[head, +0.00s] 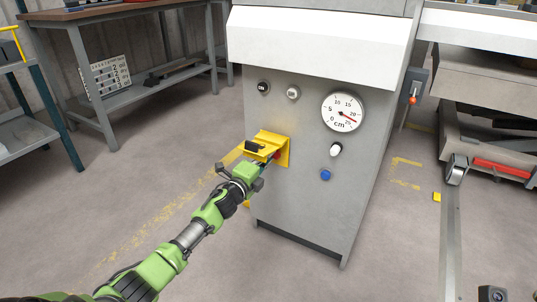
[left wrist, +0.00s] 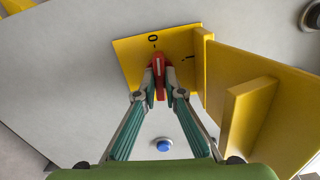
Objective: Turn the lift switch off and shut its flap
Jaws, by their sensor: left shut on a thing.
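The lift switch has a yellow plate (left wrist: 130,48) marked O and I, on the front of the grey cabinet. Its red handle (left wrist: 160,82) is between my left gripper's fingertips (left wrist: 158,72), which are closed on it. The handle's top end lies close to the O mark; its exact setting is hard to tell. The yellow flap (left wrist: 222,95) stands open, swung out from the plate, with a raised yellow grip on it. In the head view, the flap (head: 265,145) sticks out above my left gripper (head: 272,158), and the handle is mostly hidden.
The grey cabinet (head: 300,200) also carries a round gauge (head: 342,111), a black-and-white knob (head: 336,150), a blue button (head: 325,174) and two small round controls above the flap. A workbench (head: 120,12) stands back left. The floor left of the cabinet is clear.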

